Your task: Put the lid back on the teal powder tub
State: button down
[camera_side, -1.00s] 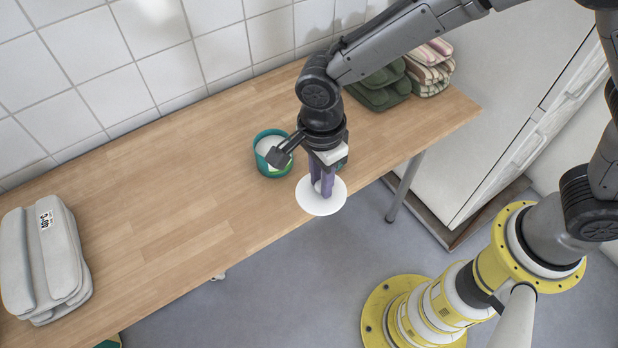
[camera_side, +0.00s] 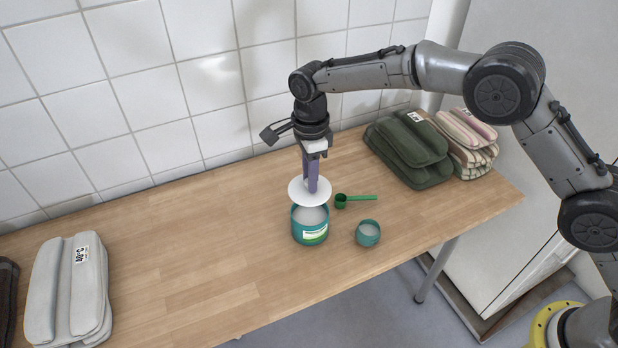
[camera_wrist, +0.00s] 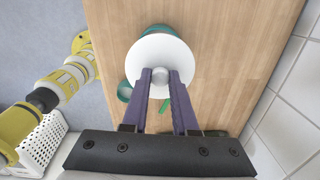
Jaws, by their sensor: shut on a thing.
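My gripper (camera_side: 311,180) is shut on the knob of the white round lid (camera_side: 309,196). In the side view the lid is held above the teal powder tub (camera_side: 310,231), toward its back edge, and white powder shows inside the tub below it. Whether lid and rim touch is unclear, but a gap shows at the front. In the wrist view the lid (camera_wrist: 161,60) hides most of the tub (camera_wrist: 160,28), with a teal edge showing past it. My gripper's fingers (camera_wrist: 160,76) close on the knob there.
A small teal cup (camera_side: 368,233) with pale contents stands right of the tub. A green scoop (camera_side: 355,198) lies behind it. Folded green (camera_side: 410,150) and striped (camera_side: 467,140) cloths are at the right, grey ones (camera_side: 70,290) at the left. The tabletop left of the tub is clear.

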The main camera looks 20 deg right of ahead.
aim_at(310, 196)
jog(key=shift+f, duration=3)
jog(key=shift+f, duration=0.15)
jog(key=shift+c, duration=0.6)
grip_release()
jog(key=shift+r, duration=3.5)
jog(key=shift+c, duration=0.2)
grip_shut()
